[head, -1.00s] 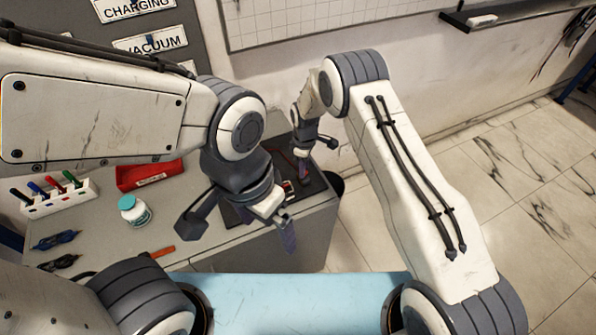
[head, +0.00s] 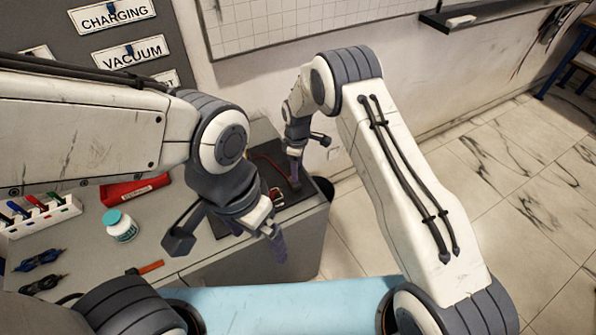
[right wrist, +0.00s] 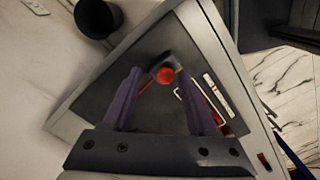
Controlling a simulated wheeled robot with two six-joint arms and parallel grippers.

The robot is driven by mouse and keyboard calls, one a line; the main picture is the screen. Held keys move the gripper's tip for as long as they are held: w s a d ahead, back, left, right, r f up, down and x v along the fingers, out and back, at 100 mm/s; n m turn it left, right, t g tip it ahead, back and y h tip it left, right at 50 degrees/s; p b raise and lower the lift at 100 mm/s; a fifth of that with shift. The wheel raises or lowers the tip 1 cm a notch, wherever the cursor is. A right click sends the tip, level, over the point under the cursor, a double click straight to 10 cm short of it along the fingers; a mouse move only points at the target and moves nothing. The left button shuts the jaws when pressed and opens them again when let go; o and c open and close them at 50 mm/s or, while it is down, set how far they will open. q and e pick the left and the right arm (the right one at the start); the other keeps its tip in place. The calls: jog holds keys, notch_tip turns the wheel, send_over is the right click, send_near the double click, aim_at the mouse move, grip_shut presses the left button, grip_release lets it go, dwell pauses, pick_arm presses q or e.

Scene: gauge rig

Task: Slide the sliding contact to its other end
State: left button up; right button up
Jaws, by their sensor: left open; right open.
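A round red knob (right wrist: 165,75), which looks like the sliding contact's handle, sits beside a dark piece on a dark board (right wrist: 105,92) in the right wrist view. My right gripper (right wrist: 158,78) is open, its two purple fingers pointing at the knob, one to each side in the picture. Whether they touch it I cannot tell. In the head view my right gripper (head: 294,168) is over the dark board, and the knob cannot be made out there. My left gripper (head: 277,242) is open and empty, at the bench's front edge.
A white-and-red part (right wrist: 208,100) lies right of the knob. A dark bin (right wrist: 97,17) stands beyond the bench edge.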

pick_arm(q)
notch_tip(320, 180, down, 3)
jog(key=shift+r+b, duration=0.1)
jog(key=shift+b, duration=1.1)
pick_arm(e)
notch_tip(320, 180, up, 9)
